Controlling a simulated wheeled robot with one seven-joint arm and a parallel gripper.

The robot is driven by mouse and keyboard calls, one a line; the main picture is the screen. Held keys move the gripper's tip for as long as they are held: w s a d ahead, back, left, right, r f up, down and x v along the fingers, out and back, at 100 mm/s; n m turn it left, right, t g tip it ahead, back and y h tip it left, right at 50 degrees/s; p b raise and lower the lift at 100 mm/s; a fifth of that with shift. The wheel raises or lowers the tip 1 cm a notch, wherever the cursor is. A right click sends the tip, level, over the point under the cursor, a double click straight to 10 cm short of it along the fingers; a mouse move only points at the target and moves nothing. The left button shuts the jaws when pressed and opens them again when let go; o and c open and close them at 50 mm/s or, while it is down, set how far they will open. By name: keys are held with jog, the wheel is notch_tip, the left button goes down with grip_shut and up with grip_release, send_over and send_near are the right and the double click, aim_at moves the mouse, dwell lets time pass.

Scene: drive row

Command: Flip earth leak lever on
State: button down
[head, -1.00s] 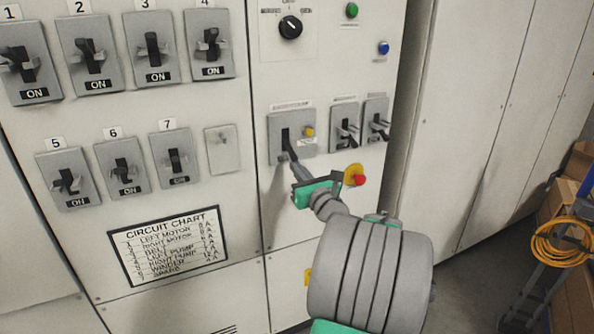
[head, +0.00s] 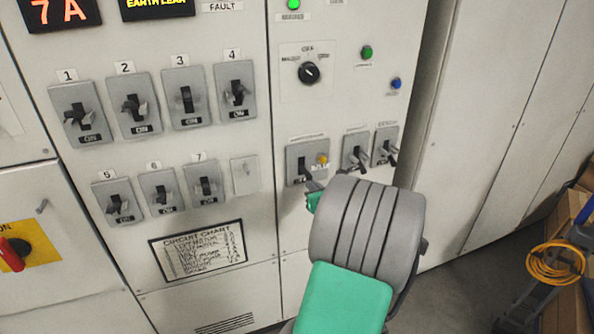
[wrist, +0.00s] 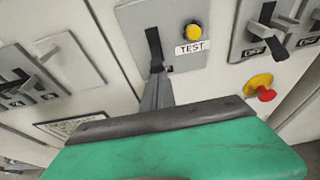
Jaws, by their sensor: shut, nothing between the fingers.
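The earth leak lever (head: 303,168) is a black lever in a grey plate with a yellow button, right of the numbered breakers. The wrist view shows the black lever (wrist: 154,48) beside the yellow button and TEST label. My gripper (wrist: 157,80) is shut and empty, its tips at the lower end of the lever; whether they touch is unclear.
Two similar switches (head: 356,152) (head: 386,146) stand close on the right. A red and yellow stop button (wrist: 261,87) is right of the gripper. Several numbered breakers (head: 186,97) are on the left. A yellow display (head: 157,4) reads EARTH LEAK beside a FAULT label.

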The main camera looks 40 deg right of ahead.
jog(key=shift+s+f+b, duration=1.15)
jog(key=shift+f+b, duration=0.1)
jog(key=shift+f, duration=0.45)
jog(key=s+a+r, duration=0.3)
jog(key=s+r, duration=0.3)
jog(key=r, duration=0.1)
jog(key=shift+a, duration=0.25)
jog(key=w+a+f+n+g+y, duration=0.2)
jog(key=w+a+f+n+y, duration=0.15)
jog(key=a+n, duration=0.7)
jog(key=w+a+f+n+g+y, duration=0.25)
jog(key=w+a+n, duration=0.25)
jog(key=a+n, duration=0.5)
jog(key=s+a+n+g, duration=0.2)
jog(key=s+a+n, duration=0.3)
jog(key=a+n, duration=0.4)
jog(key=s+a+n+g, duration=0.3)
jog(key=s+a+n, duration=0.3)
jog(key=a+n, duration=0.3)
jog(key=shift+r+n, duration=0.35)
jog(key=shift+n, duration=0.9)
